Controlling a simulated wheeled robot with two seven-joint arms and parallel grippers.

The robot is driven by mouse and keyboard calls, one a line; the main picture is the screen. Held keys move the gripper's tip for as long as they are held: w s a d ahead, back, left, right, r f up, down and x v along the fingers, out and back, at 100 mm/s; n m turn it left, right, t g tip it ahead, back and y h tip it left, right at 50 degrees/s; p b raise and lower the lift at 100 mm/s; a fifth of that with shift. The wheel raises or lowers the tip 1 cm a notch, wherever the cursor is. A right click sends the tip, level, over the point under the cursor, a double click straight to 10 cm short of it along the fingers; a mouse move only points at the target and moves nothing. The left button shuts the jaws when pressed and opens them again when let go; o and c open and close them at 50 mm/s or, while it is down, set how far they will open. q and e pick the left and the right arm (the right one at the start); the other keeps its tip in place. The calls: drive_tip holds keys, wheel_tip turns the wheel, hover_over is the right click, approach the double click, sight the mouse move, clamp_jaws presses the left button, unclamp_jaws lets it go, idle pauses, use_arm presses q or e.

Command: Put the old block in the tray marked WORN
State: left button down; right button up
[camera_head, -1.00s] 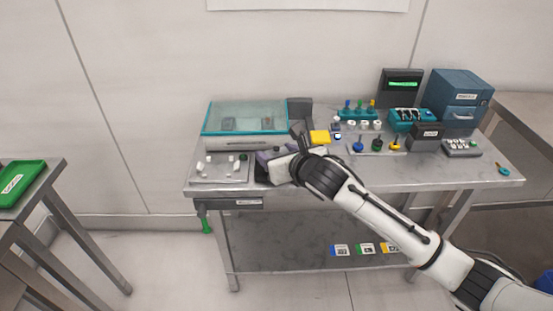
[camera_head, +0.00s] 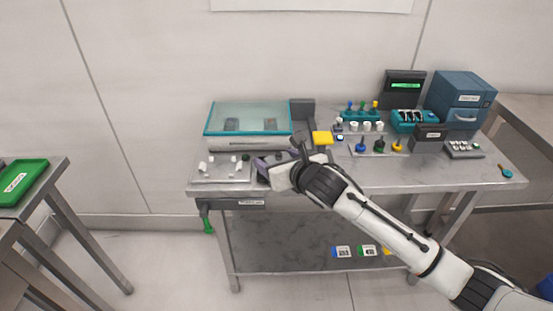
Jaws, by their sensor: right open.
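My right gripper (camera_head: 266,172) comes in from the lower right and hangs over the front of the steel bench, beside the white-pegged plate. It is open; its fingers are small and partly hidden by its own body. A dark purple-grey item (camera_head: 279,156) shows just behind it, partly covered; I cannot tell whether this is the old block or whether they touch. A green tray (camera_head: 24,178) with a white label lies on the side table at the far left; the label is too small to read. My left gripper is not in view.
The steel bench (camera_head: 425,177) carries a teal-lidded clear case (camera_head: 247,117), a plate with white pegs (camera_head: 222,172), a yellow block (camera_head: 322,138), coloured nozzles (camera_head: 379,146) and a blue drawer cabinet (camera_head: 462,92). The bench's front right is mostly clear. A floor gap separates the bench from the left table.

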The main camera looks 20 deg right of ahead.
drive_tip(key=shift+w+d, duration=0.1)
drive_tip(key=shift+d, duration=0.5)
drive_tip(key=shift+r, duration=0.1)
drive_tip(key=shift+s+d+r, duration=0.1)
drive_tip(key=shift+s+r, duration=0.05)
drive_tip(key=shift+s, duration=0.2)
drive_tip(key=a+p+v, duration=0.1)
drive_tip(key=v, duration=1)
drive_tip(key=s+a+f+m+g+y, duration=0.1)
drive_tip(key=s+a+f+m, duration=0.1)
drive_tip(key=s+f+m, duration=0.5)
drive_tip(key=s+a+f+m+g+y, duration=0.1)
drive_tip(key=s+a+f+m+g, duration=0.15)
drive_tip(key=f+m, duration=0.75)
drive_tip(key=s+f+m+h, duration=0.1)
drive_tip(key=s+f+m, duration=0.9)
drive_tip(key=s+m, duration=0.5)
drive_tip(key=d+m, duration=0.1)
drive_tip(key=m, duration=0.2)
drive_tip(key=shift+s+f+g, duration=0.2)
drive_tip(key=shift+g, duration=0.15)
